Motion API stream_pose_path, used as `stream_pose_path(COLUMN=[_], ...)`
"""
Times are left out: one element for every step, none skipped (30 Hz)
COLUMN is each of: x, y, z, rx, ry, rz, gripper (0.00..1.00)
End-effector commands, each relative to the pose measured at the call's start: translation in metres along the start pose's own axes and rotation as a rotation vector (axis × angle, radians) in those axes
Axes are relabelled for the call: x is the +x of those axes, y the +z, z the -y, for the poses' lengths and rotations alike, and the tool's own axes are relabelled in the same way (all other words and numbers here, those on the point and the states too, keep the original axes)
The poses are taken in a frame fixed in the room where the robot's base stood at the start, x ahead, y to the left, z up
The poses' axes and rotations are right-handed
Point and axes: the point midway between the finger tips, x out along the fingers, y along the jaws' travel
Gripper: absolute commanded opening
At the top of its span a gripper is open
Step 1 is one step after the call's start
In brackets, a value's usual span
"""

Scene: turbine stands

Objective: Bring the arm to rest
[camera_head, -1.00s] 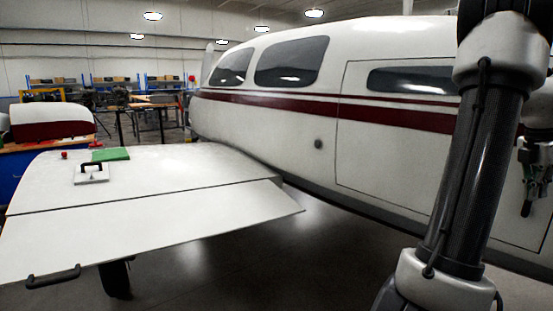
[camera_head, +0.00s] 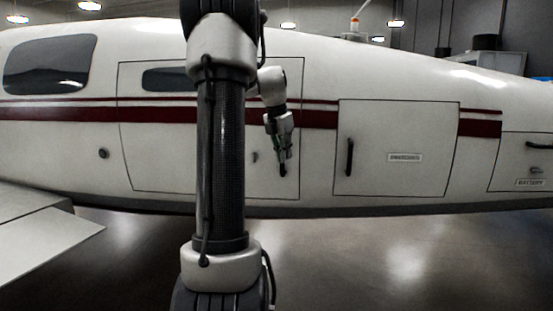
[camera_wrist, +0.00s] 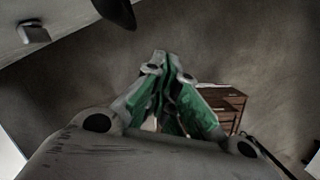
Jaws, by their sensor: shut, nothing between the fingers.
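My gripper (camera_head: 283,168) hangs pointing down in the head view, in front of the white aircraft's side, with a dark tip. It is shut and empty. In the wrist view my gripper (camera_wrist: 163,62) shows its green-lined fingers meeting at the tips, with bare grey floor beyond them. My arm stands upright in the middle of the head view, its upper part folded behind the dark link and partly hidden by it.
The aircraft fuselage (camera_head: 310,180) with a red stripe spans the head view. A hatch with a black handle (camera_head: 349,157) is right of my gripper. The wing (camera_head: 35,235) juts in at left. Grey floor (camera_head: 400,260) is clear. A brown drawer unit (camera_wrist: 222,105) shows in the wrist view.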

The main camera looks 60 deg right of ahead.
Motion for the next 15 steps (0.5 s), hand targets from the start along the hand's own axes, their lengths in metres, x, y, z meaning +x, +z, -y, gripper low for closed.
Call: stream_pose_path(x=[-0.006, -0.011, -0.017, -0.022, -0.027, -0.032, -0.037, -0.042, -0.049, -0.054, -0.058, -0.064, -0.067, -0.070, -0.073], y=[0.000, 0.000, 0.001, 0.001, 0.001, 0.001, 0.002, 0.002, 0.003, 0.003, 0.003, 0.003, 0.003, 0.004, 0.003], z=[0.001, 0.002, 0.003, 0.004, 0.005, 0.006, 0.007, 0.008, 0.009, 0.010, 0.011, 0.012, 0.012, 0.013, 0.013], rx=[0.000, 0.000, 0.000, -0.001, -0.001, -0.001, -0.001, -0.001, 0.000, 0.000, 0.000, 0.000, 0.000, 0.000, 0.000], ry=[0.000, 0.000, 0.000, 0.000, 0.000, 0.000, -0.001, 0.000, 0.000, 0.000, 0.000, -0.001, -0.001, -0.001, -0.002], rz=[0.000, -0.001, 0.000, 0.000, 0.000, -0.001, -0.001, -0.001, -0.001, -0.001, -0.001, -0.002, -0.002, -0.003, -0.004], gripper=[0.00, 0.00, 0.00, 0.00, 0.00, 0.00, 0.00, 0.00, 0.00, 0.00, 0.00, 0.00, 0.00, 0.00, 0.00])
